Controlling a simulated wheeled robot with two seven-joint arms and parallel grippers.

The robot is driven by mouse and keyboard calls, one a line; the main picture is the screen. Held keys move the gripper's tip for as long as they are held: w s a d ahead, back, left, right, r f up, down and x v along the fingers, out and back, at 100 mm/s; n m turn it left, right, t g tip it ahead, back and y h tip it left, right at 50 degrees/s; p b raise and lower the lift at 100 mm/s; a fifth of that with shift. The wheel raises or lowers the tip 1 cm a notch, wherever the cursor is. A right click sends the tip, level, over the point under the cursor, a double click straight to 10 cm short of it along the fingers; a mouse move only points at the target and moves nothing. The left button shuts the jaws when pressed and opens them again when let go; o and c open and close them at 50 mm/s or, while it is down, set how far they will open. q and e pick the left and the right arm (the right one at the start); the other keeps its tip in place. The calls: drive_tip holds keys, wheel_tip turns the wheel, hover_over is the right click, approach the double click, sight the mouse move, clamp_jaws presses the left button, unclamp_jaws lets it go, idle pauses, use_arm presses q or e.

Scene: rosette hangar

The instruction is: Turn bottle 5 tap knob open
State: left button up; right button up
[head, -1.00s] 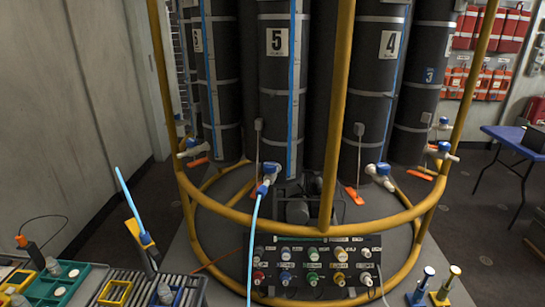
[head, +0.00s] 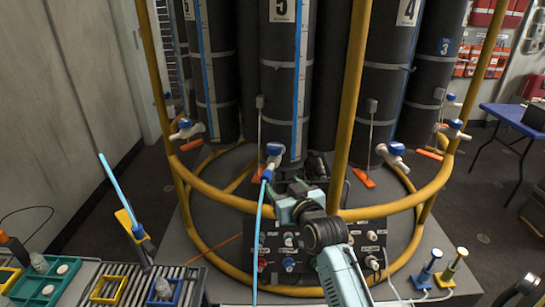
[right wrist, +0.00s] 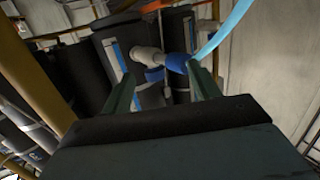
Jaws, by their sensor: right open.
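Bottle 5 (head: 280,85) is the dark grey cylinder with a "5" label and a blue stripe, upright at the middle of the rosette. Its white tap with a blue knob (head: 274,149) sits low on its front. A light blue tube (head: 258,235) hangs from the tap. My right gripper (head: 279,186) is open just below and in front of the tap. In the right wrist view, the tap (right wrist: 148,58) and its blue parts appear beyond and between the open fingers (right wrist: 164,88); I cannot tell whether they touch. My left gripper is not in view.
A yellow tubular frame (head: 351,110) surrounds the bottles, with an upright right of bottle 5. A panel of valves (head: 375,245) lies below, partly hidden by my right arm. Bottle 4 (head: 392,90) stands to the right. Trays (head: 60,272) are at lower left.

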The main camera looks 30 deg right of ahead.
sight(272, 143)
wheel_tip(272, 143, up, 4)
drive_tip(key=w+d+r+t+h, duration=0.1)
drive_tip(key=d, duration=0.1)
drive_tip(key=shift+m, duration=0.4)
drive_tip(key=x, duration=0.6)
drive_tip(key=b+x, duration=0.1)
drive_tip(key=x, duration=0.5)
drive_tip(key=shift+f, duration=0.2)
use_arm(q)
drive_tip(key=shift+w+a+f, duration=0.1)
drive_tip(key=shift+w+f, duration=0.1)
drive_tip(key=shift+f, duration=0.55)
use_arm(e)
drive_tip(key=shift+w+d, duration=0.15)
drive_tip(key=shift+w, duration=0.35)
drive_tip(key=c, duration=1)
